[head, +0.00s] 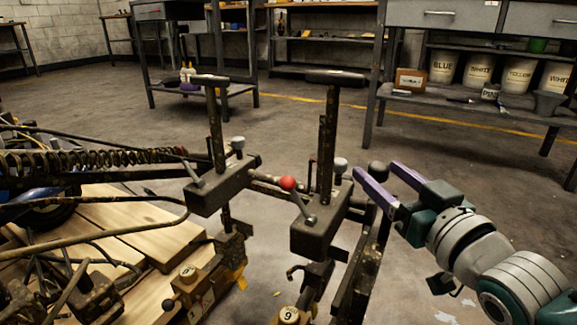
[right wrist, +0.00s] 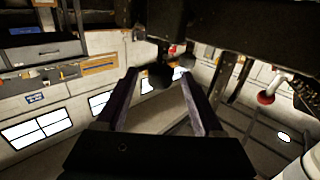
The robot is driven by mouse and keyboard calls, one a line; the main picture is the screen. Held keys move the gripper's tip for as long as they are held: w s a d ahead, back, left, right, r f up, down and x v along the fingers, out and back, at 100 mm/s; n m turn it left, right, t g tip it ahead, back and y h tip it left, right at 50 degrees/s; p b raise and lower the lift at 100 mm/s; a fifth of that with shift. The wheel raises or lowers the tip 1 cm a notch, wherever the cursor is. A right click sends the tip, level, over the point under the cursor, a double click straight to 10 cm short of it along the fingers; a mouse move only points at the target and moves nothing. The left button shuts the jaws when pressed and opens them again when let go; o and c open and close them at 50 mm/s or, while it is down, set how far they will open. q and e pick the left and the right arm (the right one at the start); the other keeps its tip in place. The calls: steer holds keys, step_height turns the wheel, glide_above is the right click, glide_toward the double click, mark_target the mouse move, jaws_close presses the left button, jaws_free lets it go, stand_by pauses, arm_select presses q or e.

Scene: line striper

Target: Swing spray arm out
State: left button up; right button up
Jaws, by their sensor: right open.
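The line striper's dark metal frame fills the left and middle of the head view. Two upright posts with T-handles rise from dark blocks, a left block (head: 215,190) and a right block (head: 318,228). A red ball knob (head: 287,183) sits between them. A black ball knob (head: 378,168) stands at the striper's right side. My right gripper (head: 377,176) is open, its purple fingers pointing at this knob. In the right wrist view the black knob (right wrist: 162,76) appears between the fingertips; contact cannot be told. I cannot make out which bar is the spray arm. My left gripper is not in view.
A workbench (head: 470,98) with paint buckets (head: 480,72) on its shelf stands at the back right. Another metal table (head: 205,90) stands at the back left. The concrete floor (head: 450,150) between striper and benches is clear. Wooden boards (head: 130,225) lie at left.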

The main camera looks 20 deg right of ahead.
steer(key=shift+w+d+b, duration=0.1)
steer(key=shift+w+b, duration=0.2)
steer(key=shift+w, duration=0.65)
steer(key=shift+c, duration=0.3)
jaws_close()
stand_by(0.4)
